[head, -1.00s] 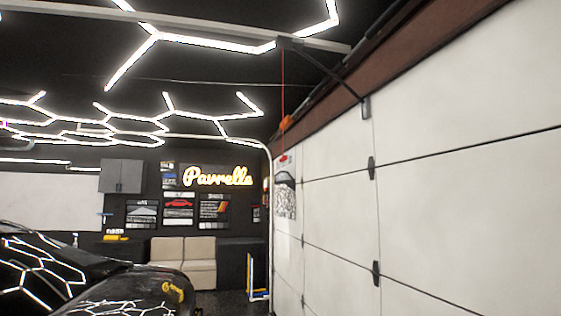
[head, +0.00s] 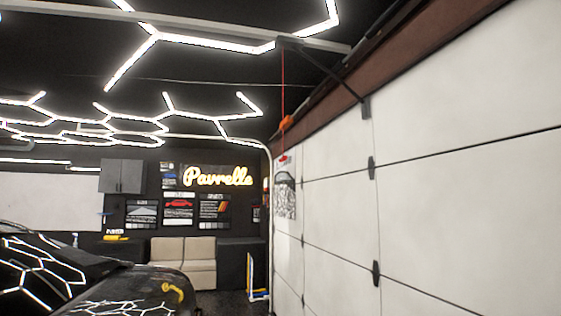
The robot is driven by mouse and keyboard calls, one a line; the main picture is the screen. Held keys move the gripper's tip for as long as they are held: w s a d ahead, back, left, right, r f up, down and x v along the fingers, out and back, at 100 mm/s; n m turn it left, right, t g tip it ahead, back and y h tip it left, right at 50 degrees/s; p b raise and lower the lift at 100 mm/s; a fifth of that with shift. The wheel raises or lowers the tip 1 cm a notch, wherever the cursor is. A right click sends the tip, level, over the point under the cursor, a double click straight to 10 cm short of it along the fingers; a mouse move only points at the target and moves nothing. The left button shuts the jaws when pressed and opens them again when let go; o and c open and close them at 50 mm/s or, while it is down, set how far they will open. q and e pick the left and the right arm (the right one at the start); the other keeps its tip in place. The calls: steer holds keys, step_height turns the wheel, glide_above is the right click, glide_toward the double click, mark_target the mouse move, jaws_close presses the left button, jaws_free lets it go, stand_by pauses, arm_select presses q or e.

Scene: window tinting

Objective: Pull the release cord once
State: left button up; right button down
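The red release cord (head: 283,100) hangs straight down from the opener rail (head: 215,32) near the ceiling, in the upper middle of the head view. A small red handle (head: 283,158) is at its lower end, in front of a poster. An orange piece (head: 286,123) shows beside the lower part of the cord; I cannot tell if it is joined to it. The white garage door (head: 440,200) is down and fills the right side. Neither of my grippers is in view.
A dark car (head: 90,285) stands at the lower left. A beige sofa (head: 184,261) and grey cabinets stand at the back wall. A yellow and blue item (head: 256,276) stands near the door. A black arm (head: 335,78) joins the rail to the door.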

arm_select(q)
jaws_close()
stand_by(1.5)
